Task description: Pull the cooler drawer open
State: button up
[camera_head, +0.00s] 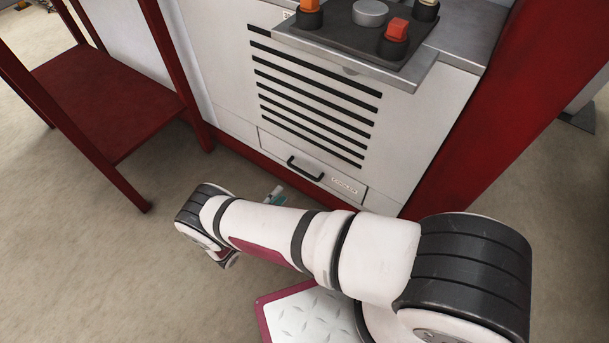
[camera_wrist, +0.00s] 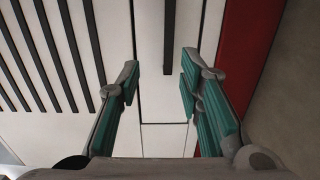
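The cooler drawer (camera_head: 330,183) is a white panel low on the machine front, sitting flush and shut. Its black bar handle (camera_head: 305,168) is clear of my arm in the head view. In the wrist view the handle (camera_wrist: 170,35) is a dark bar at the top, between the lines of the finger directions, on the drawer face (camera_wrist: 149,60). My gripper (camera_wrist: 160,76) is open and empty, its teal-padded fingers apart on either side of the handle's lower end. I cannot tell its distance to the handle. In the head view, only a teal bit of it shows beyond my arm.
Black vent slats (camera_head: 315,95) lie above the drawer, with a control panel (camera_head: 365,30) jutting out higher up. A red stand (camera_head: 110,95) is at left and a red post (camera_head: 505,110) at right. The floor (camera_head: 110,270) in front is clear at left.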

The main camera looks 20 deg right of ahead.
aim_at(302, 171)
jog(key=shift+t, duration=0.3)
jog(key=b+x, duration=0.1)
jog(key=x, duration=0.3)
jog(key=f+b+x, duration=0.1)
jog(key=x, duration=0.4)
jog(key=f+b+x, duration=0.1)
jog(key=x, duration=0.3)
jog(key=shift+d, duration=0.45)
jog(key=shift+c, duration=0.5)
grip_shut()
